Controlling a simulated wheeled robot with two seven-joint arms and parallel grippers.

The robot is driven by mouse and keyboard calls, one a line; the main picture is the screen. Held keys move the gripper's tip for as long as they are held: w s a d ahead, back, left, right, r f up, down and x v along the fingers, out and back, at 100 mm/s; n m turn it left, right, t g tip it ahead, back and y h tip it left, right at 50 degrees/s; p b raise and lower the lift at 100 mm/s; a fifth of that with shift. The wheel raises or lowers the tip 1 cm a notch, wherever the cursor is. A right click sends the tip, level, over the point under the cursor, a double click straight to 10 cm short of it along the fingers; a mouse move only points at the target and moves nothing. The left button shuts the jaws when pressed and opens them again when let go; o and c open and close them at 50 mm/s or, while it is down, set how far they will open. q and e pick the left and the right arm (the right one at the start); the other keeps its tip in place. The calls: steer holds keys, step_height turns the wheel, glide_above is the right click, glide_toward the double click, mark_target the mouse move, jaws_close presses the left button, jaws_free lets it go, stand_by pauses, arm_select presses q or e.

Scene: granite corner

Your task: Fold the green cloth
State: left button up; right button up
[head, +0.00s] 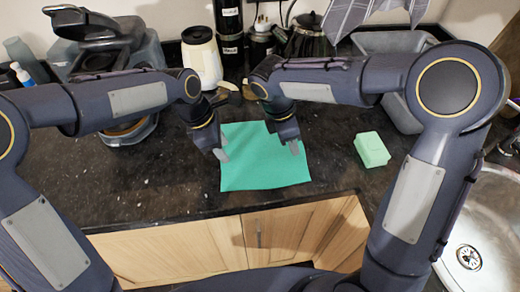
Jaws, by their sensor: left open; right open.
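The green cloth (262,166) lies flat and spread out on the dark granite counter, in the middle of the head view. My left gripper (221,155) is open at the cloth's left edge, pointing down. My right gripper (292,147) is open over the cloth's upper right part. I cannot tell whether either gripper's fingers touch the cloth. My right gripper and wrist hide part of the cloth's far edge.
A pale green sponge-like block (371,150) lies to the right of the cloth. A metal sink (485,225) is at the far right. A cream canister (201,58) and a dark kettle (309,38) stand behind. The counter (140,185) left of the cloth is clear.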

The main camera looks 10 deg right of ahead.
arm_select(q)
steer(key=shift+f, duration=0.15)
arm_select(e)
steer(key=shift+f, duration=0.15)
arm_select(q)
steer(key=shift+f, duration=0.2)
arm_select(e)
steer(key=shift+f, duration=0.15)
arm_select(q)
steer(key=shift+s, duration=0.1)
jaws_close()
arm_select(e)
jaws_close()
arm_select(q)
steer(key=shift+r, duration=0.15)
